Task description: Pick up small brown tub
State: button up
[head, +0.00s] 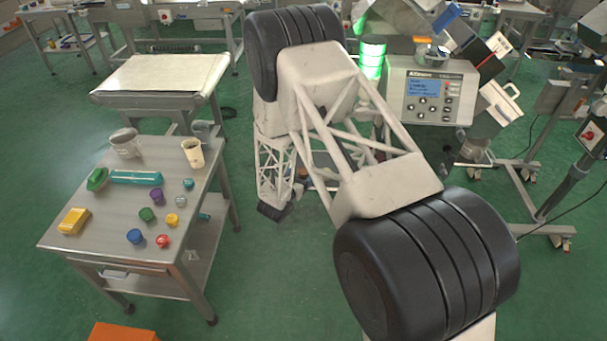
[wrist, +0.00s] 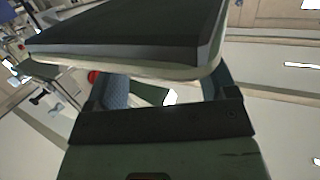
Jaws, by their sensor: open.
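I cannot pick out a clearly brown tub in either view. Several small round coloured pieces stand on the steel table in the head view: a purple one (head: 156,196), a green one (head: 147,214), a yellow one (head: 172,220), a blue one (head: 135,236) and a red one (head: 162,241). A cream cup (head: 193,153) stands at the table's back right. My gripper (wrist: 160,88) shows in the wrist view with its two fingers apart and nothing visible held between them. In the head view my arm hides its surroundings, and the fingertips cannot be made out.
A pale-topped conveyor (head: 160,75) stands behind. A dark slab (wrist: 130,35) lies beyond my fingers in the wrist view.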

aim_at(301, 176)
jog(key=shift+x, duration=1.85)
jog(key=c, duration=1)
